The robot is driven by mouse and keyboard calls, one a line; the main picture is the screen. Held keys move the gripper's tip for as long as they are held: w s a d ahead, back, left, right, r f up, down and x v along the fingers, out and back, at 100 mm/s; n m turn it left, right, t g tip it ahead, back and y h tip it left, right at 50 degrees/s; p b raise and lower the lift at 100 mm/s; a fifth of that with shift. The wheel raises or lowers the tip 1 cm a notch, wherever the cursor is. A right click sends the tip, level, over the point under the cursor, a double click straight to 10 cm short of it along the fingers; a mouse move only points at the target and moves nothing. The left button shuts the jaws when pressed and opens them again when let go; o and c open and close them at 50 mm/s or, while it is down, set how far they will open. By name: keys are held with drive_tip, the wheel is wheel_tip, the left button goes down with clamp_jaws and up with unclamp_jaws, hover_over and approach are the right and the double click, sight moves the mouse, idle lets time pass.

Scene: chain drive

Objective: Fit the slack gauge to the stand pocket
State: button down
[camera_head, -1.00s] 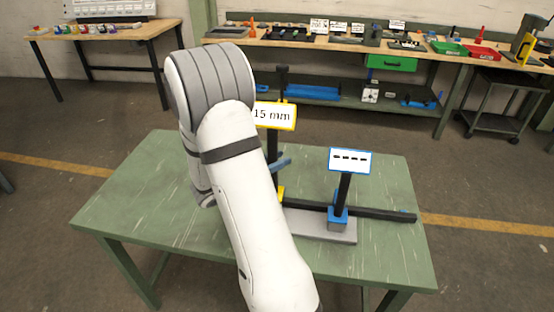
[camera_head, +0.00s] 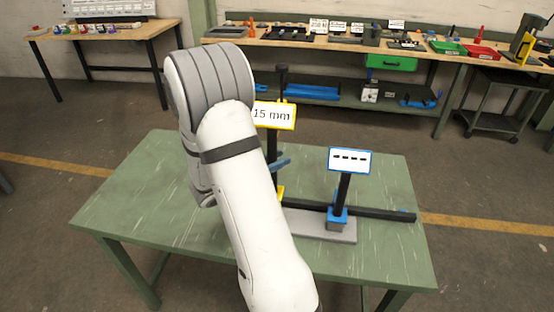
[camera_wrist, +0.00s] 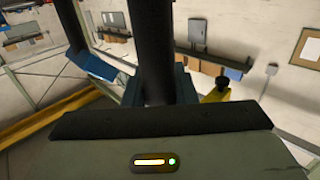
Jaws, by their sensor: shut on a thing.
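In the wrist view my gripper (camera_wrist: 158,92) is shut on a dark round upright bar, which I take to be the slack gauge (camera_wrist: 152,40). Blue parts show on both sides of the bar. In the head view my arm hides the gripper; a dark upright with a knob (camera_head: 283,72) shows just right of it, behind a yellow-framed sign reading 15 mm (camera_head: 273,115). A grey base plate (camera_head: 325,229) on the green table carries a black post with a blue foot (camera_head: 338,217) and a blue-framed display showing dashes (camera_head: 349,160). I cannot make out the stand pocket.
A long black bar (camera_head: 385,214) lies across the table to the right. The green table's (camera_head: 130,205) left side is clear. A yellow piece (camera_wrist: 215,92) is right of the bar in the wrist view. Benches with bins (camera_head: 390,62) and tools stand behind.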

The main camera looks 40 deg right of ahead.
drive_tip(key=shift+f+b, duration=2.25)
drive_tip(key=shift+f, duration=0.7)
drive_tip(key=c, duration=1.3)
unclamp_jaws()
drive_tip(key=shift+o, duration=1)
drive_tip(key=shift+s+f, duration=0.1)
drive_tip(key=shift+f, duration=0.05)
drive_tip(key=a+b, duration=0.1)
drive_tip(key=a, duration=0.6)
drive_tip(key=shift+w+a, duration=0.3)
drive_tip(key=shift+a, duration=0.1)
